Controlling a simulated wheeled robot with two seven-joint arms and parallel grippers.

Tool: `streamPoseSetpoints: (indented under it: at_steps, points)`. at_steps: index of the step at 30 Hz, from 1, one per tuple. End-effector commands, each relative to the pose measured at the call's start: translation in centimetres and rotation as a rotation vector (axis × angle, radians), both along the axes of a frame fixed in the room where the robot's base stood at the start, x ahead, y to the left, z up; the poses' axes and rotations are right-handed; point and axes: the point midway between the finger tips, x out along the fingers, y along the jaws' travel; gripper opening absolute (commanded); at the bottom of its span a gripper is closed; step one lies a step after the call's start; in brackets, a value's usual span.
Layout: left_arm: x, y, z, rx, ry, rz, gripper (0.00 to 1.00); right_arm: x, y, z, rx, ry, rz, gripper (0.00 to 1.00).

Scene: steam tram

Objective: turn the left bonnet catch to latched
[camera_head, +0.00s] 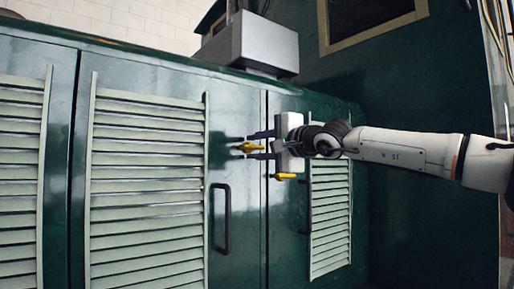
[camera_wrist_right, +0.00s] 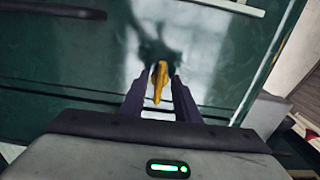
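The left bonnet catch (camera_head: 249,147) is a yellow handle on the dark green bonnet panel, lying roughly level in the head view, left of a panel seam. My right gripper (camera_head: 256,146) reaches in from the right, with one finger above the catch and one below. In the right wrist view the yellow catch (camera_wrist_right: 159,82) stands between the two dark fingers (camera_wrist_right: 160,96). The fingers are apart, with a gap showing beside the catch; contact at the tips is not clear. A second yellow catch (camera_head: 285,176) sits lower right, just below the gripper body. My left gripper is out of view.
Pale louvred vents (camera_head: 148,180) cover the green doors. A black door handle (camera_head: 221,218) stands below the left catch, and another is partly seen right of the seam. A grey box (camera_head: 262,45) sits on top, near a framed window (camera_head: 370,15).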

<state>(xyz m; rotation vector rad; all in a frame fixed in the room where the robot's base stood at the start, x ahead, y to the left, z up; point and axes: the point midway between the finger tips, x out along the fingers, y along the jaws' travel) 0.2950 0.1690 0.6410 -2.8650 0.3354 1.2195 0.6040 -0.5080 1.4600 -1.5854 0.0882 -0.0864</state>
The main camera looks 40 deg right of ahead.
Motion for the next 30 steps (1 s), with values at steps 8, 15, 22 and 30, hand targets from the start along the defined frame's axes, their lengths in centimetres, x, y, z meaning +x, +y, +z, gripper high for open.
streamPoseSetpoints:
  at_steps: [8, 15, 22, 30]
  points:
    - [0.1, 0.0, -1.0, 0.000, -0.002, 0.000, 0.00, -2.1, 0.2, -0.1, 0.002, -0.005, 0.001, 0.29]
    - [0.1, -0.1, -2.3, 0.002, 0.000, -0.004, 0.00, -6.3, 0.7, -0.1, 0.002, -0.006, 0.001, 0.29]
    - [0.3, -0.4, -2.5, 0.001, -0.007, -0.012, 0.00, -9.3, 1.0, 0.0, 0.002, -0.003, 0.001, 0.29]
    - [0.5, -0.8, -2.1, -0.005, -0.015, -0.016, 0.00, -10.3, 1.2, -0.1, 0.000, 0.001, 0.001, 0.29]
